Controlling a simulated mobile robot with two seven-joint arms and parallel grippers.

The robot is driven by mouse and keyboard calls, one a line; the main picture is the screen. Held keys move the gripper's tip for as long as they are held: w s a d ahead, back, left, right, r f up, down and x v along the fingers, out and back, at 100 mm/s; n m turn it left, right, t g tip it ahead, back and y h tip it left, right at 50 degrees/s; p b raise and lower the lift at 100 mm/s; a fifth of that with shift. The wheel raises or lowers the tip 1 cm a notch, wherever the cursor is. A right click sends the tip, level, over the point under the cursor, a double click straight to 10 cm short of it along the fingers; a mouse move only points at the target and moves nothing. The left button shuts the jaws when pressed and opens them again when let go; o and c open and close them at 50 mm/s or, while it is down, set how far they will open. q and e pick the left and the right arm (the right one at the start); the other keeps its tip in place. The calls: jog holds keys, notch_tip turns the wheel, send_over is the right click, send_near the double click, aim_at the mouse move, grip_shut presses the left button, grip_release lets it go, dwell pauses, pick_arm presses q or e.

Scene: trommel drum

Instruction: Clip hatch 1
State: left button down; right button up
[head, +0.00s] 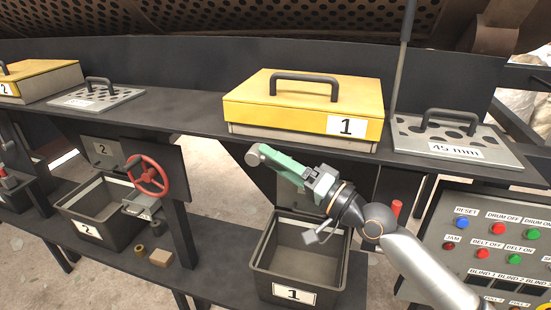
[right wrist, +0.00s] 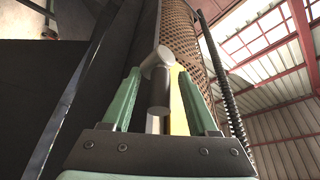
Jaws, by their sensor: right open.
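Hatch 1 is a yellow lid (head: 255,92) with a dark bar handle (head: 305,79) and a "1" label, lying flat on a pale box on the shelf. A grey T-shaped piece with a rounded end (head: 253,154), which looks like the clip's lever, sticks out below the lid's front edge. My right gripper (head: 276,161) has green fingers and is open at this piece. In the right wrist view, the grey piece (right wrist: 159,88) stands between the spread fingers (right wrist: 160,75), with a yellow strip behind. I cannot tell whether they touch. My left gripper is out of view.
A perforated "45 mm" plate (head: 487,145) lies right of the hatch on the dark shelf (head: 205,115). Bin 1 (head: 270,258) stands below my right gripper. A button panel (head: 455,210) is at the right. Hatch 2 (head: 45,71), a red wheel (head: 148,176) and bin 2 (head: 75,215) are left.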

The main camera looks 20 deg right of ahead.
grip_shut()
dwell(0.3)
dwell(1.1)
